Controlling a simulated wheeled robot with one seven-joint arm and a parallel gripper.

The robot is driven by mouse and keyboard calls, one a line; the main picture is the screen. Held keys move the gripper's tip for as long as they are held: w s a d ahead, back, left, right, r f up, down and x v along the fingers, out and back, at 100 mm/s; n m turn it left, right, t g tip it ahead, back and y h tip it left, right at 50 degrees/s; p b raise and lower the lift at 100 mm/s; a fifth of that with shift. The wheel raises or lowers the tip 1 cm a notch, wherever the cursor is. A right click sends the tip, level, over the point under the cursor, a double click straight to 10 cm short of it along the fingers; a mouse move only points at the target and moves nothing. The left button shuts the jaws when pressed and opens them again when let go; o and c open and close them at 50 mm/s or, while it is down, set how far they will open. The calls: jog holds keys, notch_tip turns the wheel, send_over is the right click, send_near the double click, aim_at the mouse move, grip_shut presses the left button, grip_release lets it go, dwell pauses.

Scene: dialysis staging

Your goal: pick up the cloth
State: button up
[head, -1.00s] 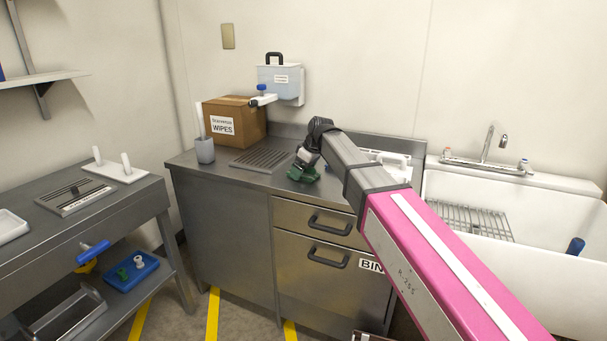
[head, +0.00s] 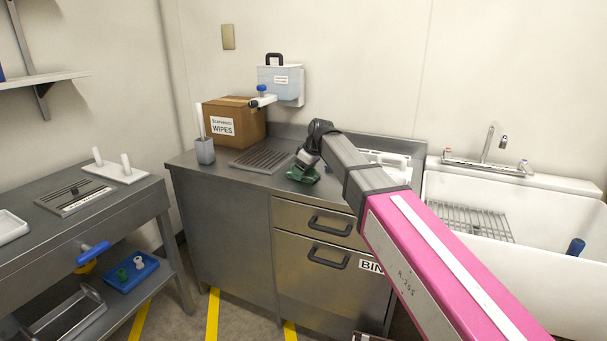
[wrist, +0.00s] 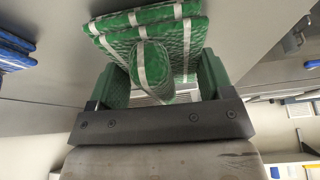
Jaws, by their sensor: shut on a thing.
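The cloth (wrist: 145,22) is green with pale stripes and looks folded in layers. In the head view, cloth and green fingers are hard to tell apart, and I cannot tell whether the cloth touches the counter.
The steel counter (head: 232,172) holds a drain grille (head: 262,158), a cardboard wipes box (head: 236,120) and a grey cup (head: 205,150). A white sink (head: 560,215) stands right. A blue striped thing (wrist: 14,50) shows at the wrist view's left edge.

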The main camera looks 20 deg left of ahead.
jog(key=shift+r, duration=0.15)
jog(key=shift+r, duration=0.6)
notch_tip(320, 180, up, 3)
jog(key=shift+f, duration=0.1)
jog(key=s+a+r, duration=0.7)
jog(key=s, duration=0.1)
jog(key=shift+s+a+r, duration=0.15)
jog(key=shift+s+a, duration=0.15)
jog(key=shift+s, duration=0.1)
jog(key=shift+o, duration=0.4)
